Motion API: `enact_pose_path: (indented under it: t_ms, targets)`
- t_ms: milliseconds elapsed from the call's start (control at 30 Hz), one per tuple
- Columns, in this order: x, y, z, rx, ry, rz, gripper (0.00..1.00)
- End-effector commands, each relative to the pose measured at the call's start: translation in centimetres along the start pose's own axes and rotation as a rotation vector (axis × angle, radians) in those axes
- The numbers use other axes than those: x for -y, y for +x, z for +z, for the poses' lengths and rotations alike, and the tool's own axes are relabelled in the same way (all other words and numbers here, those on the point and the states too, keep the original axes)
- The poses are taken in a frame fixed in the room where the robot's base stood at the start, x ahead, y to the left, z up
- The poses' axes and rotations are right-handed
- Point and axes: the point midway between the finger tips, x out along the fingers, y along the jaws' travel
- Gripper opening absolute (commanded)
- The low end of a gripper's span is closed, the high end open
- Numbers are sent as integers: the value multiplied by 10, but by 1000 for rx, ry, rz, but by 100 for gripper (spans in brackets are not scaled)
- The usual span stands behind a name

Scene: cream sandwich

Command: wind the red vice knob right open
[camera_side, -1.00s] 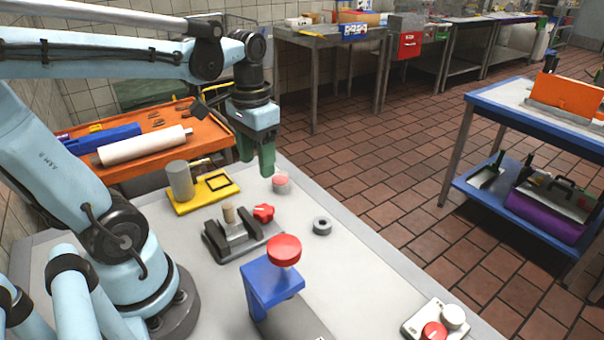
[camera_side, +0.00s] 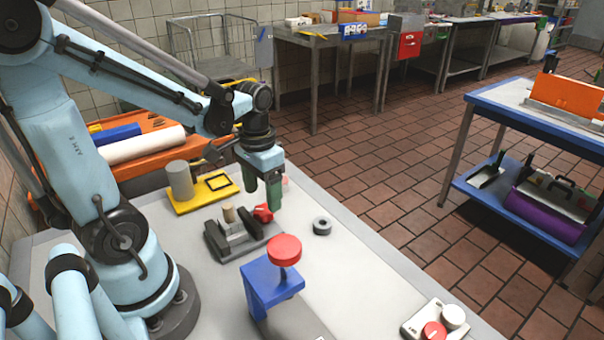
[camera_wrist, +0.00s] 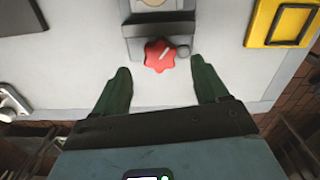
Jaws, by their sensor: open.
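The red vice knob (camera_side: 263,213) is star-shaped with a pale line on its face. It sits at the end of a dark grey vice (camera_side: 228,244) that holds a tan cylindrical piece (camera_side: 229,213). In the wrist view the knob (camera_wrist: 160,55) lies ahead of and between the fingertips. My gripper (camera_wrist: 160,75) has two green fingers spread wide apart with nothing between them. In the side view my gripper (camera_side: 263,197) points down right by the knob. I cannot tell whether a finger touches it.
A blue stand with a red round top (camera_side: 284,250) stands in front of the vice. A grey ring (camera_side: 322,226) lies to the right. A yellow tray (camera_side: 190,204) with a grey cylinder (camera_side: 180,180) is behind.

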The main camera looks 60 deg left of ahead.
Motion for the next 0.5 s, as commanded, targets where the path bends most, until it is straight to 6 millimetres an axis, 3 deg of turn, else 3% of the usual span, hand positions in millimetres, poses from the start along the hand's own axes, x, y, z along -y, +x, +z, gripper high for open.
enact_pose_path:
  t_ms: [200,500]
  targets:
    - [0,23,0,0,0,0,73]
    - [0,37,0,0,0,0,73]
